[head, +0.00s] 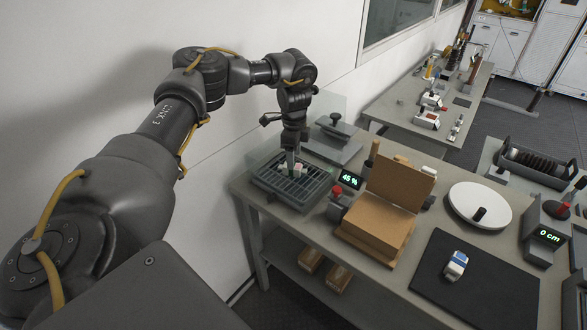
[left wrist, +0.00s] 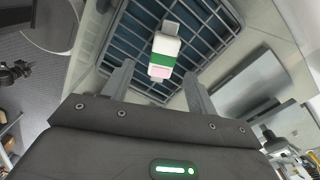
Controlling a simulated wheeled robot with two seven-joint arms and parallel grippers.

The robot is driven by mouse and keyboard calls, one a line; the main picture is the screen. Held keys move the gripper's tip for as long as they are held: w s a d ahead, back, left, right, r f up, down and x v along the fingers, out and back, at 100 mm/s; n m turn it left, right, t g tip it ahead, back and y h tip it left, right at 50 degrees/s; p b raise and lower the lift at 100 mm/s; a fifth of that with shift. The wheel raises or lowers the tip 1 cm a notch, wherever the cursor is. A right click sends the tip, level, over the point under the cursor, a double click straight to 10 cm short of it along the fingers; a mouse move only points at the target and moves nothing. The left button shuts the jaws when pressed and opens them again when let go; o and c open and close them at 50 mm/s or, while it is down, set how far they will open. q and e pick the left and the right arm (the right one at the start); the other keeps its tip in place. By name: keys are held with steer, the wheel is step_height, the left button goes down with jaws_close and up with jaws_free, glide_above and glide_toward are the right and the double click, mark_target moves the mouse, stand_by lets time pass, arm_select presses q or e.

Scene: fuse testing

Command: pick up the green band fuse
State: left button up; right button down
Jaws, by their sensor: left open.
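The green band fuse (left wrist: 164,53) is a small white body with a green band and metal ends. It lies on a dark grated tray (left wrist: 203,23) in the left wrist view, between and beyond my left gripper's fingers. My left gripper (left wrist: 157,82) is open and empty, with one finger on each side of the fuse's line. In the head view my left gripper (head: 291,160) points down over the grated tray (head: 272,187), and the fuse (head: 298,169) shows partly beside the fingers. My right gripper is not in view.
A display reading 45 % (head: 350,180) stands right of the tray, then an open cardboard box (head: 372,227). A blue-and-white fuse (head: 456,264) lies on a black mat (head: 438,285). A white round plate (head: 487,199) is behind it. Clear panels surround the tray.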

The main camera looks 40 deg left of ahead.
arm_select(q)
steer(key=shift+f, duration=0.2)
step_height(320, 180, down, 4)
steer(key=shift+w+a+f+p, duration=0.1)
steer(key=shift+a+p, duration=0.05)
steer(key=shift+p, duration=0.85)
steer(key=shift+f, duration=0.3)
steer(key=c, duration=1.2)
steer(key=shift+c, duration=0.2)
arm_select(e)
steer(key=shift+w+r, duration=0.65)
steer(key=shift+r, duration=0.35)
arm_select(q)
steer(key=shift+r, duration=0.15)
